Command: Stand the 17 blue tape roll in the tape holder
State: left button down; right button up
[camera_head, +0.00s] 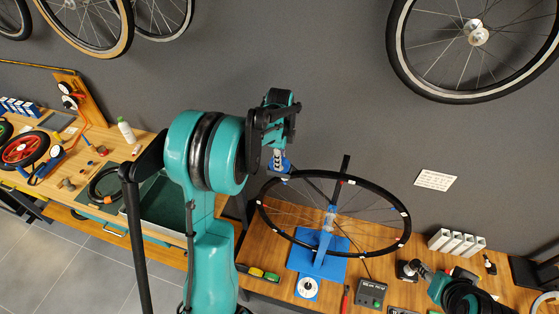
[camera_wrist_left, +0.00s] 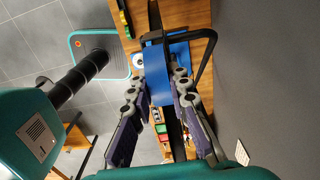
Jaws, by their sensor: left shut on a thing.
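My left gripper (camera_head: 281,160) hangs in the air left of the wheel on the blue truing stand. It is shut on the blue tape roll (camera_head: 280,166), which is mostly hidden by the fingers in the head view. In the left wrist view, the roll (camera_wrist_left: 155,76) shows as a blue shape between the fingertips (camera_wrist_left: 160,85). The number on it cannot be read. My right gripper (camera_head: 419,269) is low over the right of the bench, small and partly hidden, so its opening is unclear. I cannot make out the tape holder for certain.
The spoked wheel (camera_head: 262,213) stands in the blue stand (camera_head: 300,259). A white disc (camera_head: 306,288), a red-handled tool (camera_head: 345,299) and a grey box (camera_head: 371,293) lie in front. White square tubes (camera_head: 457,242) stand at the back right. A grey wall rises behind the bench.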

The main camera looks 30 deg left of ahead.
pick_arm(q)
jog(key=shift+f+b, duration=0.5)
jog(key=shift+f, duration=0.2)
jog(key=c, duration=1.4)
grip_release()
jog(key=shift+o, duration=0.2)
jog(key=shift+r, duration=0.2)
notch_tip(320, 180, up, 12)
jog(key=shift+f, duration=0.15)
